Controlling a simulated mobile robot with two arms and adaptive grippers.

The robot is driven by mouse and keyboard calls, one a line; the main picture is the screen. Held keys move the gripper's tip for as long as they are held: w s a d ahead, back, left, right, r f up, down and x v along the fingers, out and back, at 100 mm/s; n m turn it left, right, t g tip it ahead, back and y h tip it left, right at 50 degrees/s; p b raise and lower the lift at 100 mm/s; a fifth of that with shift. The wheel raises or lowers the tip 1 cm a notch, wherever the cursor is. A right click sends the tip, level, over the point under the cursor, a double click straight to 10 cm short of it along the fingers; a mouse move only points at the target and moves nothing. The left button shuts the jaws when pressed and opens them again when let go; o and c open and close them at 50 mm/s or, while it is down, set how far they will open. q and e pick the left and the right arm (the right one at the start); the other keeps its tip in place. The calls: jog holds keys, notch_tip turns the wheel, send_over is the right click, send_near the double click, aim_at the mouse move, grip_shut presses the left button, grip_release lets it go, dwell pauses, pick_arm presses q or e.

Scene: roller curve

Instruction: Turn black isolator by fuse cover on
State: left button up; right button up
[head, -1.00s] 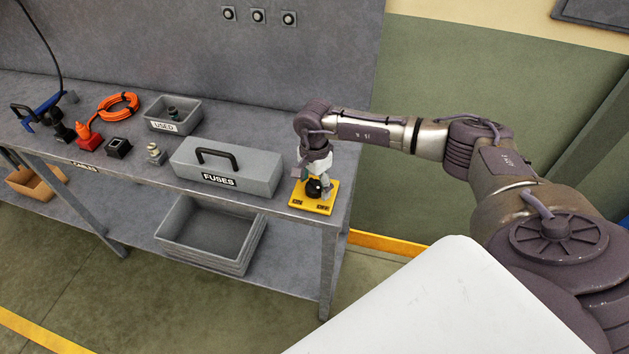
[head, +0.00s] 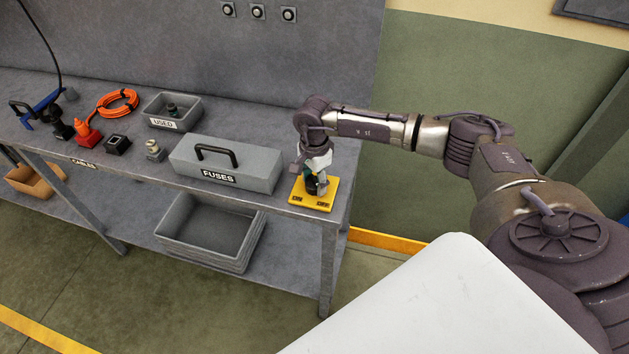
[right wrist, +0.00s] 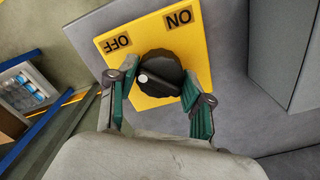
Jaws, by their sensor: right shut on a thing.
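The black isolator (head: 311,189) is a round knob on a yellow plate (head: 327,203) at the right end of the bench. In the right wrist view the knob (right wrist: 160,68) has a raised bar with a white dot at its left end. The dot is on the side of the OFF label (right wrist: 117,42), away from the ON label (right wrist: 179,18). My right gripper (head: 317,182) points down over the plate, its green-sided fingers shut on the knob from both sides. The grey fuse cover (head: 226,163) with a black handle stands left of the plate. My left gripper is not in view.
A USED bin (head: 172,111), an orange cable coil (head: 117,102) and several connectors lie further left. A grey crate (head: 208,232) stands on the lower shelf. The bench front edge is close to the yellow plate.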

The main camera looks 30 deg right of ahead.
jog(key=m+b, duration=0.2)
jog(key=m, duration=0.2)
jog(key=shift+f, duration=0.15)
jog(key=m+b, duration=0.2)
jog(key=m, duration=0.2)
jog(key=shift+m+b, duration=0.3)
jog(key=shift+b, duration=0.05)
jog(key=m+b, duration=0.1)
jog(key=m, duration=0.3)
jog(key=shift+w+b, duration=0.1)
jog(key=shift+b, duration=0.3)
jog(key=shift+r+m+b, duration=0.15)
jog(key=shift+m+b, duration=0.15)
jog(key=shift+m, duration=0.85)
jog(key=shift+r+m+b, duration=0.1)
jog(key=shift+m+b, duration=0.15)
jog(key=shift+m, duration=0.9)
jog(key=o, duration=1.1)
jog(key=shift+o, duration=0.2)
